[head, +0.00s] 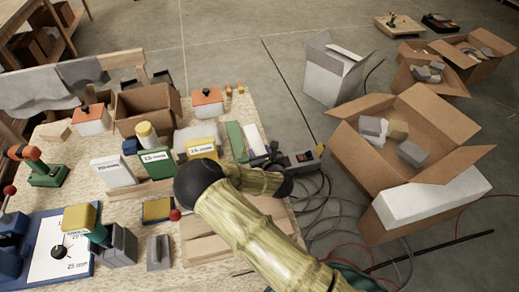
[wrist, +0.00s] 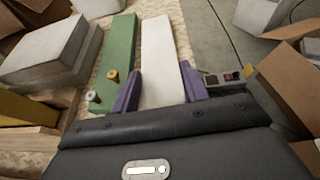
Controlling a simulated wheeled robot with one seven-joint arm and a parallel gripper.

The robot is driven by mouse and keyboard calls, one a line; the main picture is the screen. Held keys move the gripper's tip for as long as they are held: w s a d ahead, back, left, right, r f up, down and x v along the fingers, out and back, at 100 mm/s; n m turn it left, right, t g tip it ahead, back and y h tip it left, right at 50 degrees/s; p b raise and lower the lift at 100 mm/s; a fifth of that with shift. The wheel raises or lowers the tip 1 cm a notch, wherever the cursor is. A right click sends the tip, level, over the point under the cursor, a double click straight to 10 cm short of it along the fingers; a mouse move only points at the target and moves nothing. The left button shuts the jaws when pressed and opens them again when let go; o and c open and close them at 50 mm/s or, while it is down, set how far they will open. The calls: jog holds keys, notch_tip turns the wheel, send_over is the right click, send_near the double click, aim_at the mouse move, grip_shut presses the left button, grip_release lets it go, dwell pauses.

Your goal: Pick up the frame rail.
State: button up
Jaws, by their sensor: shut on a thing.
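A long white rail (wrist: 160,62), the likely frame rail, lies between the two purple fingers of my gripper (wrist: 160,88) in the wrist view. The gripper is shut on it near its close end. In the head view the white rail (head: 254,139) shows just beyond my gripper (head: 265,158), with its near part hidden. A green rail (wrist: 117,50) lies beside it on the left, close to the left finger. The green rail also shows in the head view (head: 236,141). I cannot tell whether the white rail is lifted off the bench.
A grey box with a red button (head: 303,158) and cables sit right of my gripper. White and yellow labelled boxes (head: 202,149) stand left on the crowded workbench (head: 60,131). Open cardboard cartons (head: 440,115) stand on the floor at right. Bare floor (head: 230,40) lies behind.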

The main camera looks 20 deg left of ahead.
jog(key=shift+s+f, duration=0.1)
jog(key=r, duration=0.4)
jog(key=r+b, duration=0.1)
jog(key=r, duration=0.4)
jog(key=shift+w+a+r+b, duration=0.1)
jog(key=shift+w+r+b, duration=0.1)
jog(key=shift+r+b, duration=0.1)
